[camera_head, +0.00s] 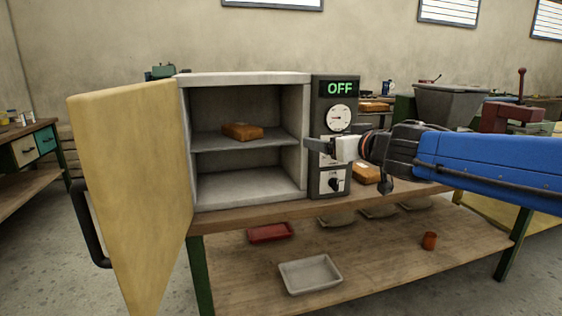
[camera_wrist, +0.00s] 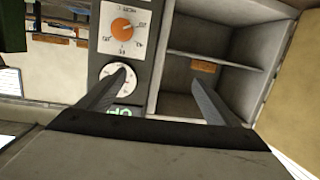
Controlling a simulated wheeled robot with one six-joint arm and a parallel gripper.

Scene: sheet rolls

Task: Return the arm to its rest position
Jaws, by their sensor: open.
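My gripper (camera_head: 318,147) is at the end of my blue arm, which reaches in from the right in the head view. It hovers in front of the cabinet's control panel, near the right edge of the cabinet opening. In the wrist view my gripper (camera_wrist: 150,97) shows two fingers spread apart with nothing between them. The cabinet (camera_head: 247,80) stands on the workbench with its yellow door (camera_head: 130,190) swung wide open to the left. An orange-brown block (camera_head: 242,131) lies on its inner shelf. The panel display (camera_head: 339,89) reads OFF.
Another orange block (camera_head: 366,173) lies on the bench (camera_head: 270,212) right of the panel, beneath my arm. A grey hopper (camera_head: 445,102) and a red press (camera_head: 510,115) stand behind my arm.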

